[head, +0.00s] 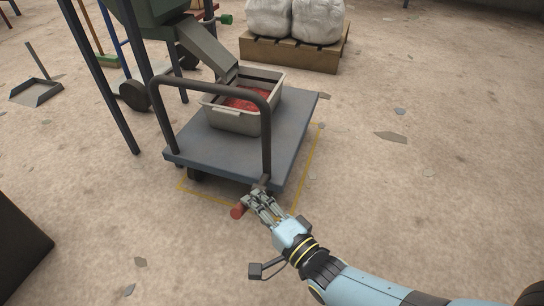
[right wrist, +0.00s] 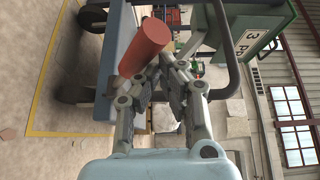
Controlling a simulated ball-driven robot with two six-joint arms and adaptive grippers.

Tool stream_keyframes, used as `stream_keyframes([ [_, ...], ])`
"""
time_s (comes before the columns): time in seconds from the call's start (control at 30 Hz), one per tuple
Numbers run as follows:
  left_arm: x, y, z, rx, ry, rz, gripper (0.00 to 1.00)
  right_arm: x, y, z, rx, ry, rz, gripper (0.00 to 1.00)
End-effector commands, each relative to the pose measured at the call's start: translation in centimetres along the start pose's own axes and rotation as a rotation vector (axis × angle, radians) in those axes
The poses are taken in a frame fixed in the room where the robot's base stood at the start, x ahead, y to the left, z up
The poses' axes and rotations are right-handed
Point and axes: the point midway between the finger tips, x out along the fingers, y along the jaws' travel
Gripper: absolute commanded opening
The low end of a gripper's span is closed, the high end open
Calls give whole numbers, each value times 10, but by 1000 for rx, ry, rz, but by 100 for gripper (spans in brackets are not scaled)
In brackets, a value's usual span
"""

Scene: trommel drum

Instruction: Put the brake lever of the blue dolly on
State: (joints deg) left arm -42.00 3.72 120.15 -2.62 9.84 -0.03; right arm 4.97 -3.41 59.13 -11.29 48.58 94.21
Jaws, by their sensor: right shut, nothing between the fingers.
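The blue dolly (head: 288,150) stands in the middle of the head view, with a dark push handle (head: 209,82) at its near end. Its brake lever (head: 238,211) has a red cylindrical grip and sits low at the near end, just left of my right gripper (head: 254,198). In the right wrist view the red lever grip (right wrist: 145,46) is close to the fingertips and partly overlaps them. My right gripper (right wrist: 160,70) is shut and empty; I cannot tell whether it touches the lever. My left gripper is not in view.
A grey bin (head: 236,121) with red material stands on the dolly under a green chute (head: 207,48). Yellow floor lines (head: 306,170) surround the dolly. A pallet (head: 290,52) with white sacks stands behind. The floor at right is mostly clear, with scattered flat fragments.

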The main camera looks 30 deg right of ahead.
Motion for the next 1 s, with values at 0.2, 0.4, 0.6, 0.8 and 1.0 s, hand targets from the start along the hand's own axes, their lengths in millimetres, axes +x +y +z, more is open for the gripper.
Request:
stream_keyframes([
  [0.2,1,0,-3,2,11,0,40,0,0,0,0,0,-1,0],
  [0.4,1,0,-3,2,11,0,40,1,0,0,0,0,0,0],
  [0.6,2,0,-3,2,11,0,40,0,-3,0,0,0,-1,0],
  [0.8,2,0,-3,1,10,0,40,0,-27,0,0,0,-3,0],
  [1.0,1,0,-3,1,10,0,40,0,-63,0,0,0,-3,0],
])
